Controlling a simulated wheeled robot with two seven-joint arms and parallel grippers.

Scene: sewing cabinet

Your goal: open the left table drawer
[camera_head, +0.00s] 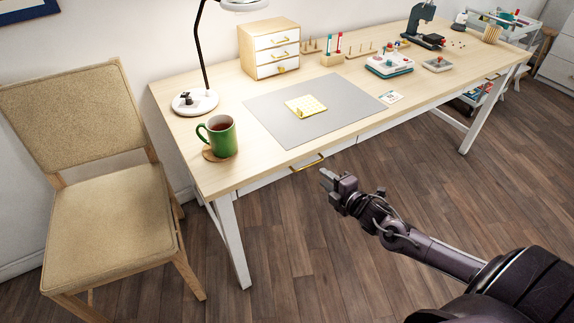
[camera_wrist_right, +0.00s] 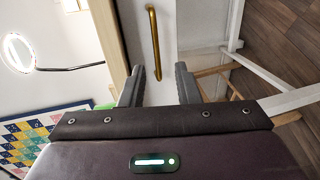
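The left table drawer (camera_head: 266,180) has a white front under the near edge of the table and looks shut. Its brass bar handle (camera_head: 307,162) also shows in the right wrist view (camera_wrist_right: 154,42), running lengthwise just beyond my fingers. My right gripper (camera_head: 327,179) is just in front of and slightly to the right of the handle. In the wrist view my right gripper (camera_wrist_right: 160,84) is open, with its two dark fingers apart, nothing between them, and the handle lined up with the gap. My left gripper is not in view.
The wooden table (camera_head: 224,172) carries a green mug (camera_head: 222,140), a lamp (camera_head: 195,101), a grey mat (camera_head: 268,117) and a small drawer box (camera_head: 270,48). A beige chair (camera_head: 107,220) stands at the left. The floor in front of the drawer is clear except for my arm.

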